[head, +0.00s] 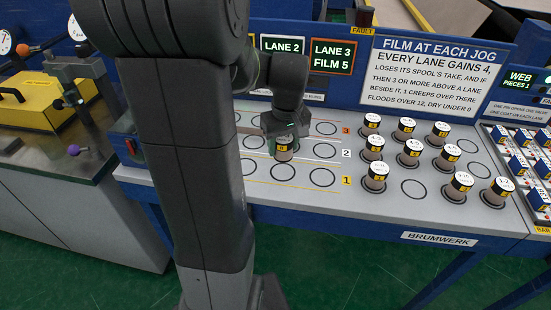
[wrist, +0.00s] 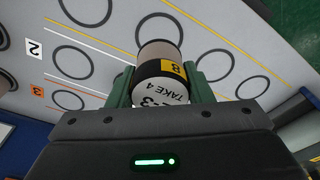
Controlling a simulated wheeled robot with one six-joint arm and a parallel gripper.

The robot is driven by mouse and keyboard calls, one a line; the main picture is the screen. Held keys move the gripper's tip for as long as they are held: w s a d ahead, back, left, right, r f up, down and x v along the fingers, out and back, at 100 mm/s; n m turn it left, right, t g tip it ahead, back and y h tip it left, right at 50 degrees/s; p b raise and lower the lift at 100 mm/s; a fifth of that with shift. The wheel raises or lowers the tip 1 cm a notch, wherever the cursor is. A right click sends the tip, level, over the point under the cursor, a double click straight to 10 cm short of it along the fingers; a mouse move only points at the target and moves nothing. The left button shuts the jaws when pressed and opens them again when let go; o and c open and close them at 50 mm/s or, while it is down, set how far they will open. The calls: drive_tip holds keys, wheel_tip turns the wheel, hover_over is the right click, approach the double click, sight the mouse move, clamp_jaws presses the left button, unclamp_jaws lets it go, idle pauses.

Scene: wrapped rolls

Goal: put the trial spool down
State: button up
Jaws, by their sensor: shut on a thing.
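My gripper (head: 282,128) is shut on a spool (head: 284,148) with a tan body, a black band, a yellow tag and a white top. In the wrist view the spool (wrist: 160,68) sits between the two green fingers (wrist: 160,95), and its top reads "TAKE 4". The spool is over the middle of the lane 2 row on the pale bench (head: 355,200). I cannot tell whether its base touches the bench. My gripper and the spool hide the ring beneath and part of lane 3.
Empty rings surround the spool, including one in lane 1 (head: 283,172) and one at lane 2's right (head: 325,150). Several similar spools (head: 409,147) stand to the right. Sign panels (head: 435,75) rise behind. A tray of blue pieces (head: 527,165) lies far right.

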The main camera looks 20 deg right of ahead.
sight(285, 140)
drive_tip(key=shift+f, duration=2.85)
drive_tip(key=shift+f, duration=0.2)
drive_tip(key=o, duration=1)
drive_tip(key=shift+o, duration=0.2)
drive_tip(key=r, duration=0.4)
drive_tip(key=s+r, duration=0.1)
drive_tip(key=r, duration=0.7)
drive_tip(key=shift+s+r, duration=0.2)
